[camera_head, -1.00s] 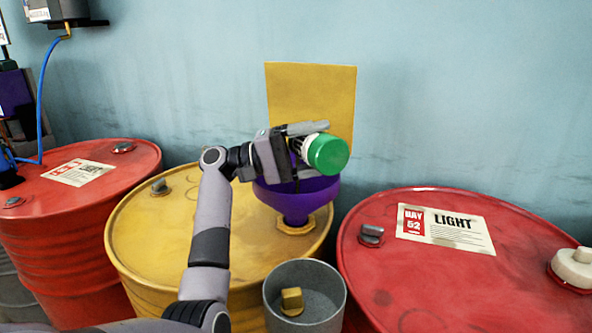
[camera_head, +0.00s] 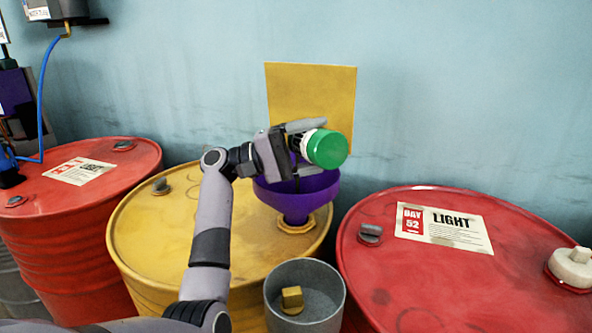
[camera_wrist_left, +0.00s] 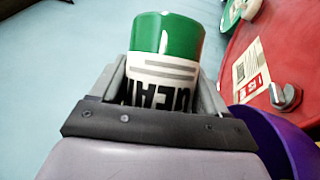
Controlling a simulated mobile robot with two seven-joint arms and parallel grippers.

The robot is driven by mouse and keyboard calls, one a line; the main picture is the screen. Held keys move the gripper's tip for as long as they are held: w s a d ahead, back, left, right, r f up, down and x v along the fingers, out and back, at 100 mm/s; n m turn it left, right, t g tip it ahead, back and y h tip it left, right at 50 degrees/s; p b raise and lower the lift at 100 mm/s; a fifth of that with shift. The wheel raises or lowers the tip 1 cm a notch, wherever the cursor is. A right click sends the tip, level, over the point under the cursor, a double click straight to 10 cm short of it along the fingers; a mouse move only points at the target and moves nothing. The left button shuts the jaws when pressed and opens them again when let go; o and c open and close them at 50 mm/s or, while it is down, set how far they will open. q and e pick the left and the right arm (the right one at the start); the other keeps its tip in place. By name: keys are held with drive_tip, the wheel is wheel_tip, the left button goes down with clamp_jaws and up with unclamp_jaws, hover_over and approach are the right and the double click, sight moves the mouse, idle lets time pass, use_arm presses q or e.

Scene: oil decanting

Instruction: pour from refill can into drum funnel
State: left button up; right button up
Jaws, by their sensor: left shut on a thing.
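The refill can (camera_head: 326,149) is green with a white label band. My left gripper (camera_head: 303,148) is shut on it and holds it tipped over, above the purple funnel (camera_head: 297,199). The can also shows between the fingers in the left wrist view (camera_wrist_left: 166,55), with dark letters on its white label. The funnel stands upright in the opening of the yellow drum (camera_head: 165,235). The can's mouth and any flow of oil are hidden from me. My right gripper is not in view.
A red drum (camera_head: 400,285) with a "LIGHT" label stands at the right, another red drum (camera_head: 75,215) at the left. A grey bucket (camera_head: 335,290) holding a brass-coloured piece (camera_head: 292,297) is in front. A yellow panel (camera_head: 310,85) is on the wall behind.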

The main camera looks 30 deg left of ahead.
use_arm(q)
drive_tip(key=shift+w+a+r+n+t+p, duration=0.1)
drive_tip(key=shift+a+r+n+t+p, duration=0.05)
drive_tip(key=shift+r+n+t+p, duration=0.4)
idle(0.4)
drive_tip(key=shift+w+a+f+n+t, duration=0.1)
drive_tip(key=shift+a+f+n+t, duration=0.1)
drive_tip(key=shift+n, duration=0.4)
drive_tip(key=shift+w+a+f+n+t, duration=0.1)
drive_tip(key=shift+n+t, duration=0.05)
drive_tip(key=shift+n, duration=0.4)
